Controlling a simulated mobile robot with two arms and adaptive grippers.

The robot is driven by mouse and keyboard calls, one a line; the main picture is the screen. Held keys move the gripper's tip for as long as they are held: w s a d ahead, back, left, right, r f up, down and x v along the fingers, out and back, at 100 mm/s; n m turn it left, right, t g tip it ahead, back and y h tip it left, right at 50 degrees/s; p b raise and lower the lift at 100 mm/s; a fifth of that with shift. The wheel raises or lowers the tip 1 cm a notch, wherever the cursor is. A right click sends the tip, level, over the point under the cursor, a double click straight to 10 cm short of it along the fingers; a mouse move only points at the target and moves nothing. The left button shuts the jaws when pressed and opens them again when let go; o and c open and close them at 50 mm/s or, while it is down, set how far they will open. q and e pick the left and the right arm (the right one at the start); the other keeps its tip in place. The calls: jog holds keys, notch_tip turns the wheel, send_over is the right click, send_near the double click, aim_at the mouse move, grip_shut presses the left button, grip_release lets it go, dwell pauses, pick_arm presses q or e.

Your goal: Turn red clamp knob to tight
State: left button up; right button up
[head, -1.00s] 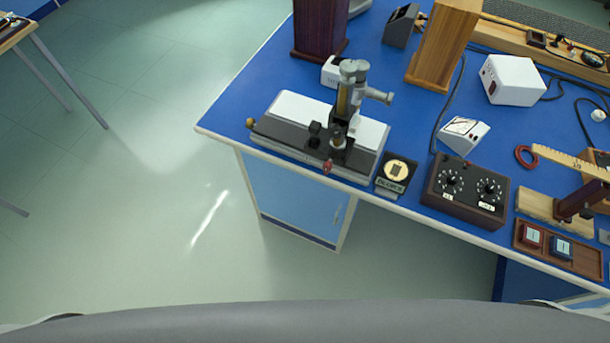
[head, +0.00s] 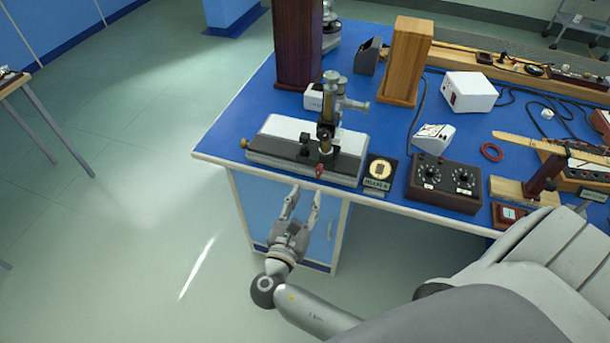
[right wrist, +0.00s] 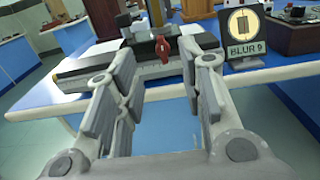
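The red clamp knob (head: 319,171) is on the front side of the travelling microscope (head: 285,143), near the blue bench's front edge. In the right wrist view the red knob (right wrist: 163,47) shows upright, ahead of and between my fingers. My right gripper (head: 304,194) is open and empty, in front of the bench and a little below the knob, fingers pointing toward it. In the right wrist view its two fingers (right wrist: 167,68) are spread wide, apart from the knob. My left gripper is out of view.
A small sign (head: 380,170) stands right of the microscope, with a dark dial box (head: 445,182) beyond it. A dark wooden block (head: 299,45) and a light wooden block (head: 406,60) stand behind. The floor (head: 130,220) left of the bench is clear.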

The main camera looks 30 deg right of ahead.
aim_at(318, 171)
jog(key=p+x, duration=0.1)
jog(key=x, duration=0.8)
jog(key=shift+p, duration=0.35)
jog(key=shift+w+d+f, duration=0.1)
jog(key=shift+w+d, duration=0.4)
jog(key=shift+d, duration=0.05)
jog(key=shift+c, duration=0.4)
grip_shut()
